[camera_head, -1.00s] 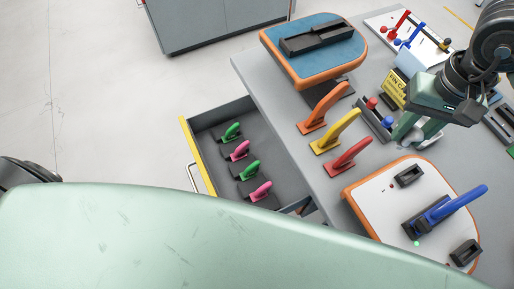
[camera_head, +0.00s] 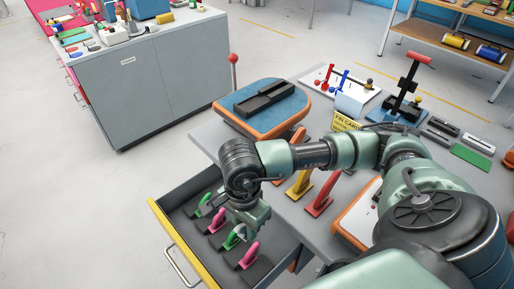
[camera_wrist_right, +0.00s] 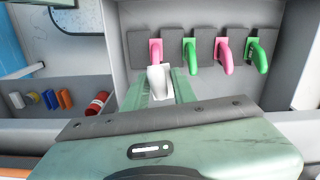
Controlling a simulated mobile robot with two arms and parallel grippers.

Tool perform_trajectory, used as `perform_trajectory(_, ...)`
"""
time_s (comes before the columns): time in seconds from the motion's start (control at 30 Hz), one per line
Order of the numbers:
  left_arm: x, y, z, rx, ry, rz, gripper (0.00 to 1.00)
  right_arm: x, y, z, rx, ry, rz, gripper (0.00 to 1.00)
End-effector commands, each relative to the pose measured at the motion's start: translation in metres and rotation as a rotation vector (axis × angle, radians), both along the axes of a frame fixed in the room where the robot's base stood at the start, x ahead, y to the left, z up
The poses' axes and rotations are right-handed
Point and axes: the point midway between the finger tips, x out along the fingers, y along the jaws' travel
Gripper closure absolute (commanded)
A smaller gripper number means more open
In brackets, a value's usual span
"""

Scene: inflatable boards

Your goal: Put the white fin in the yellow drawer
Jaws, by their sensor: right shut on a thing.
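The yellow drawer (camera_head: 182,245) is pulled open, with its yellow front facing left in the head view. My right gripper (camera_head: 241,234) is over the open drawer, pointing down. In the right wrist view it is shut on the white fin (camera_wrist_right: 158,82), which shows between its fingers. The gripper body hides part of the fin, and I cannot tell whether the fin touches the drawer floor. Pink fins (camera_head: 249,256) and green fins (camera_head: 203,203) stand in a row on dark bases in the drawer. My left gripper is not in view.
On the bench above the drawer stand a yellow fin (camera_head: 299,186) and a red fin (camera_head: 321,196). A blue board with an orange edge (camera_head: 240,106) lies at the bench's far end. A grey cabinet (camera_head: 150,85) stands apart at the back left, with clear floor between.

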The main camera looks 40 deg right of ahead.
Motion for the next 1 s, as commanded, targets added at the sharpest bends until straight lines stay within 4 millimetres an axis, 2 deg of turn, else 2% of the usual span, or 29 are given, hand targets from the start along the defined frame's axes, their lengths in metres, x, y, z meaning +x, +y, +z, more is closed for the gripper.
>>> perform_trajectory(0.07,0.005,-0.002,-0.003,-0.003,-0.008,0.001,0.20,-0.006,-0.001,-0.010,0.000,0.001,-0.074,1.00)
perform_trajectory(0.17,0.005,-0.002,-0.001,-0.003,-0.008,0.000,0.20,-0.004,-0.005,-0.015,-0.001,-0.001,-0.127,1.00)
perform_trajectory(0.27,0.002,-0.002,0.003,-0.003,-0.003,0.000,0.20,0.009,-0.014,-0.023,-0.003,-0.001,-0.140,1.00)
perform_trajectory(0.6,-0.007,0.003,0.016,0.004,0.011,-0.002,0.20,0.071,-0.052,-0.061,-0.002,0.000,-0.134,1.00)
perform_trajectory(1.0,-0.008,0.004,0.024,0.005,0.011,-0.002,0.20,0.104,-0.072,-0.085,0.000,0.000,-0.132,1.00)
